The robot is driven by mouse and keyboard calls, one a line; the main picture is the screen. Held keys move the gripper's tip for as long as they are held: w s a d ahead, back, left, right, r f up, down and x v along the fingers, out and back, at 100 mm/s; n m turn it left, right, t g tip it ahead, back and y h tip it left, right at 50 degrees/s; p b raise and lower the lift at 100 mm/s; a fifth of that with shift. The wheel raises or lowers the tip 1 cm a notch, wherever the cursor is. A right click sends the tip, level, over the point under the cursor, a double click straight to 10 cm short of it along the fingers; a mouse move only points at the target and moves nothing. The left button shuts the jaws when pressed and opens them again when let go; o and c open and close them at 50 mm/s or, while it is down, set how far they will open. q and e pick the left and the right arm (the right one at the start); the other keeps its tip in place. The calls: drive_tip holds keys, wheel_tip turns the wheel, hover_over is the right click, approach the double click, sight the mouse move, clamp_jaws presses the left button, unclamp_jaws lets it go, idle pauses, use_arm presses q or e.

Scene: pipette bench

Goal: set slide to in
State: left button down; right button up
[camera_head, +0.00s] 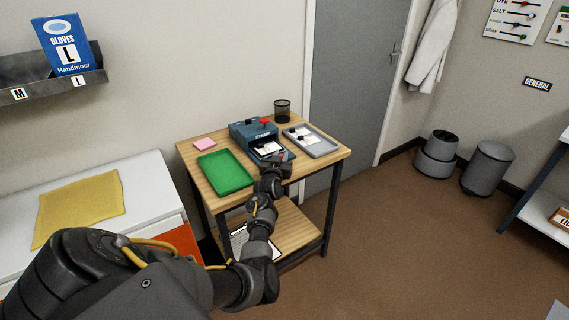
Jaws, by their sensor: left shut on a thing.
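A blue stamping machine (242,133) with a red knob on top stands on a small wooden table. Its slide (267,149) sticks out at the front and bears a white card. My left gripper (282,161) is at the front edge of the slide, shut on it. The gripper and wrist hide part of that front edge, and the fingertips are too small to make out well. My right gripper is not in view.
On the wooden table (192,152) are a green tray (224,172) left of the machine, a grey tray (322,149) with cards to its right, pink notes (205,144) and a dark mesh cup (282,111) behind. A clipboard (240,243) lies on the lower shelf.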

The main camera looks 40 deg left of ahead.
use_arm(q)
drive_tip(key=shift+d, duration=0.1)
drive_tip(key=c, duration=1.3)
unclamp_jaws()
drive_tip(key=v, duration=1.1)
drive_tip(key=shift+f, duration=0.1)
